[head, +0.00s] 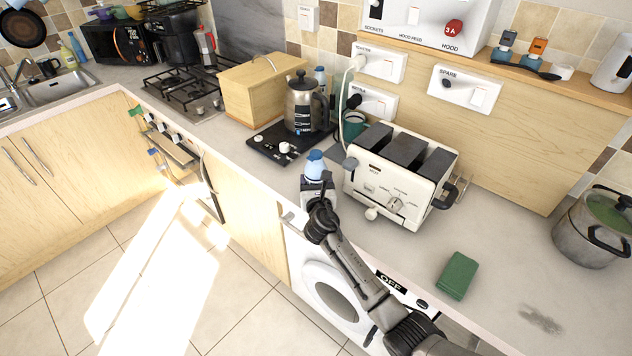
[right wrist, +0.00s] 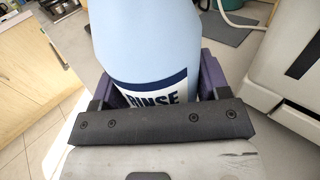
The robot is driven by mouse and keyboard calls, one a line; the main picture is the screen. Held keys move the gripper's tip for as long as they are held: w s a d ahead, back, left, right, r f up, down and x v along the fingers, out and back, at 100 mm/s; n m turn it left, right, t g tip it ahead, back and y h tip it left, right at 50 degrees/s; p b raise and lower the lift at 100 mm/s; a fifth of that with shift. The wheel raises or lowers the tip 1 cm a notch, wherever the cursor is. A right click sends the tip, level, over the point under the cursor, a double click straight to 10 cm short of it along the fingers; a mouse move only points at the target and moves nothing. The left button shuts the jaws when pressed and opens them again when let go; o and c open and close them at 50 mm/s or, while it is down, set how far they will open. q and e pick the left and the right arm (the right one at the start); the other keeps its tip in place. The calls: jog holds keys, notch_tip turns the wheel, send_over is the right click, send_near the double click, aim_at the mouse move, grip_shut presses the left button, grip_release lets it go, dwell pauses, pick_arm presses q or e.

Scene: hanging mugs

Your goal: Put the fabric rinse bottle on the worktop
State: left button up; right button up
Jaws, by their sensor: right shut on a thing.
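The fabric rinse bottle (head: 315,163) is light blue and shows upright at the worktop's (head: 400,255) front edge, left of the toaster. In the head view the same gripper (head: 318,190) hides the bottle's lower part. I cannot tell whether its base touches the worktop. My left gripper is not in view.
A white toaster (head: 385,195) stands just right of the bottle. A kettle (head: 303,105) on a black hot plate (head: 268,143) is behind left. A green sponge (head: 457,276) and a steel pot (head: 590,230) are to the right. The worktop between them is mostly clear.

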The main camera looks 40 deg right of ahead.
jog(key=o, duration=1.3)
jog(key=shift+f, duration=0.1)
jog(key=v, duration=1.2)
jog(key=shift+r, duration=0.25)
